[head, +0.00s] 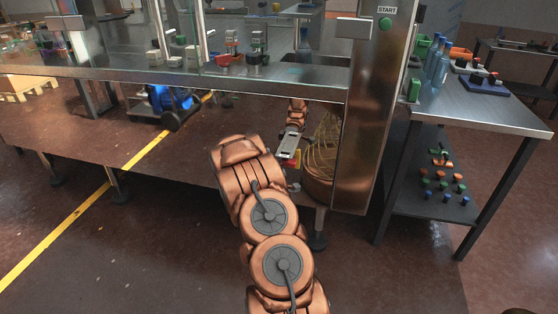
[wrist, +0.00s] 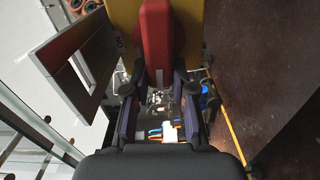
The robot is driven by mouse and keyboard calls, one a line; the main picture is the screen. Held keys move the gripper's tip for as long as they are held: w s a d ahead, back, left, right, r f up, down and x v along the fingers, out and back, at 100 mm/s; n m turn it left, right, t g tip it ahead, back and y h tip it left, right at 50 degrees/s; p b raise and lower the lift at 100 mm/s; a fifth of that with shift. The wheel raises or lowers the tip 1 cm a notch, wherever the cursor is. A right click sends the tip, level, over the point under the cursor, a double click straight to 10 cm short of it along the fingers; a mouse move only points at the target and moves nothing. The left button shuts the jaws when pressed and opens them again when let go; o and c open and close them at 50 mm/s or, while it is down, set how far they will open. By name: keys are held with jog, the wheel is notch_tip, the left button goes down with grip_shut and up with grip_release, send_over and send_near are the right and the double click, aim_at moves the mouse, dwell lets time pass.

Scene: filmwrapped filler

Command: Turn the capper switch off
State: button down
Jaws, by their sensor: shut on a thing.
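The capper switch shows in the wrist view as a red handle (wrist: 156,40) on a yellow plate (wrist: 187,22). My gripper (wrist: 159,78) is shut on the red handle, with one dark finger on each side of it. In the head view my arm reaches in under the machine's steel table, and my gripper is mostly hidden behind my own wrist. The handle's on or off position cannot be read.
In the wrist view a grey panel with a rectangular opening (wrist: 62,80) stands close on the left. A side table (head: 490,112) stands at right.

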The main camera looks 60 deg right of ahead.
jog(key=shift+f+n, duration=0.15)
jog(key=shift+n, duration=0.25)
jog(key=c, duration=1)
grip_release()
jog(key=shift+o, duration=0.2)
jog(key=shift+a, duration=0.1)
jog(key=v, duration=1.2)
